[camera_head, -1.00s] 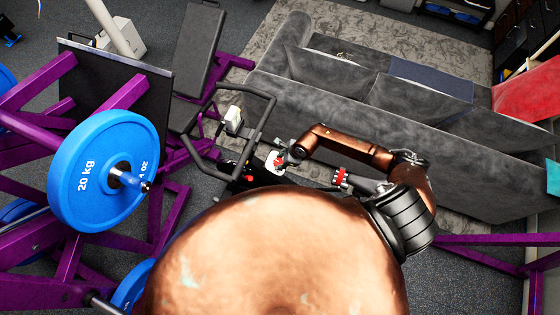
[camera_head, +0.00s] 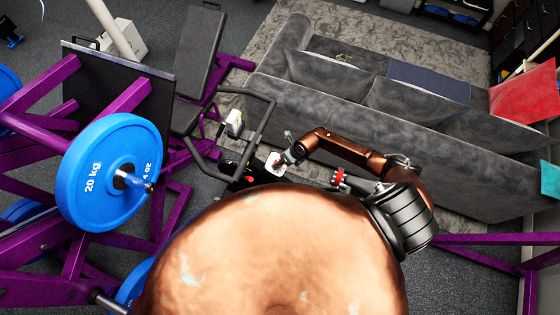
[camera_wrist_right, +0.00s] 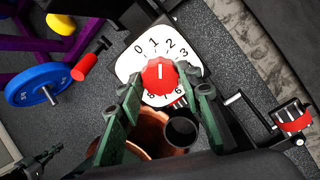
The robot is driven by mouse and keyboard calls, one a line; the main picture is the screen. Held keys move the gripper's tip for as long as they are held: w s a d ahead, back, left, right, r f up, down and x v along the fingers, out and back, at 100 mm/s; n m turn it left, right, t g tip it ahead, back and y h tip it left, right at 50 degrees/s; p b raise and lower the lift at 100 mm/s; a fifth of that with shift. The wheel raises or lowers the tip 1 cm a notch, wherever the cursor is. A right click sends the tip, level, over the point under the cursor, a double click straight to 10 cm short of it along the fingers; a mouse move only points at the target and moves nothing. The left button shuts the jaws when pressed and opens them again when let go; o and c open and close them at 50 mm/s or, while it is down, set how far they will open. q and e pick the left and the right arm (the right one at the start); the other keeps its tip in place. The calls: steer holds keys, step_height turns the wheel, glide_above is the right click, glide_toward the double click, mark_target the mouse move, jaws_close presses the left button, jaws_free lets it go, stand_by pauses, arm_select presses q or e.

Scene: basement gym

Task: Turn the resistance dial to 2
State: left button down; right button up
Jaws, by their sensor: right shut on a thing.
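The resistance dial is a red knob (camera_wrist_right: 159,77) with a white pointer line on a white plate (camera_wrist_right: 124,68) with black numbers. In the right wrist view the pointer aims up, roughly between 1 and 2. My right gripper (camera_wrist_right: 167,88) is shut on the knob, with one green finger on each side. In the head view the white dial plate (camera_head: 273,164) shows beside my right gripper (camera_head: 281,161), which partly hides it. A green and black part at the lower left of the wrist view looks like my left gripper (camera_wrist_right: 37,163); its jaws are unclear.
A black handlebar frame (camera_head: 266,120) stands beside the dial. A purple rack with a blue 20 kg plate (camera_head: 85,205) is at left. A grey sofa (camera_head: 350,125) is behind my right arm. Near the dial is a red-gripped handle (camera_wrist_right: 84,66).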

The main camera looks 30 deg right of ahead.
steer(key=shift+r+m+p, duration=0.1)
steer(key=shift+m+p, duration=0.85)
steer(key=shift+m, duration=0.75)
steer(key=o, duration=1.2)
steer(key=shift+c, duration=0.2)
steer(key=v, duration=1.2)
steer(key=shift+d, duration=0.15)
steer(key=shift+w, duration=0.1)
